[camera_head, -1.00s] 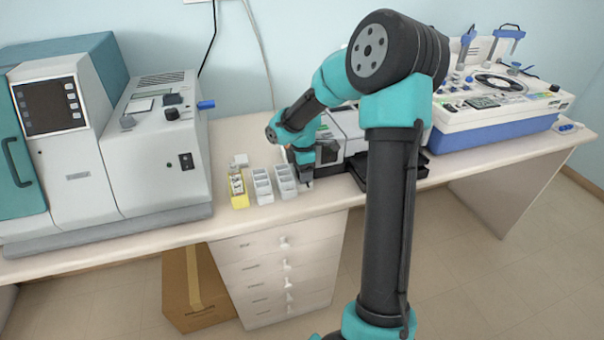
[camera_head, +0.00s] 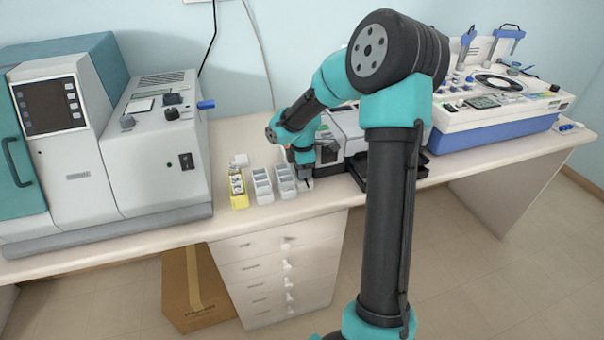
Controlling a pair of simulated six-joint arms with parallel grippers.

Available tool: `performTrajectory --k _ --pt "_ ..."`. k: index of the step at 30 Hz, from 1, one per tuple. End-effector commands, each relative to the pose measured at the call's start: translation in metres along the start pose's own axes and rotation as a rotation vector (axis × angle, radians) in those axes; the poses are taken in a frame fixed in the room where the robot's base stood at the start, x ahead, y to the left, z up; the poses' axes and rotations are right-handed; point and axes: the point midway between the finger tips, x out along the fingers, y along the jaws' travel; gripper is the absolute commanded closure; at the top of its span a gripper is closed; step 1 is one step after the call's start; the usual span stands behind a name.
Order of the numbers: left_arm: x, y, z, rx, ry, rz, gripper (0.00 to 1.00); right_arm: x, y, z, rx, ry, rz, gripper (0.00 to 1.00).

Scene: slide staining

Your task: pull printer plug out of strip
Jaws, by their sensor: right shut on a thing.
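My right gripper (camera_head: 305,183) is low over the bench, just right of the grey slide racks and in front of the printer-like grey machine (camera_head: 347,122). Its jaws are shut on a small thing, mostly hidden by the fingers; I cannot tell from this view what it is. I cannot make out the printer plug or the strip. My left gripper is not in view.
A yellow rack (camera_head: 238,190) and grey racks (camera_head: 262,186) stand left of the gripper. A large instrument (camera_head: 160,150) fills the left bench, and a white-and-blue machine (camera_head: 495,105) the right. A cardboard box (camera_head: 190,290) is on the floor.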

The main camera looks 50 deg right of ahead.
Motion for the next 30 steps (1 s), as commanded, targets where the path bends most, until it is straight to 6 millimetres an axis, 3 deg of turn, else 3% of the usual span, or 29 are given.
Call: performTrajectory --k 30 --pt "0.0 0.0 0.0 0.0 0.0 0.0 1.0 -0.029 0.0 0.0 0.001 0.001 0.002 0.96"
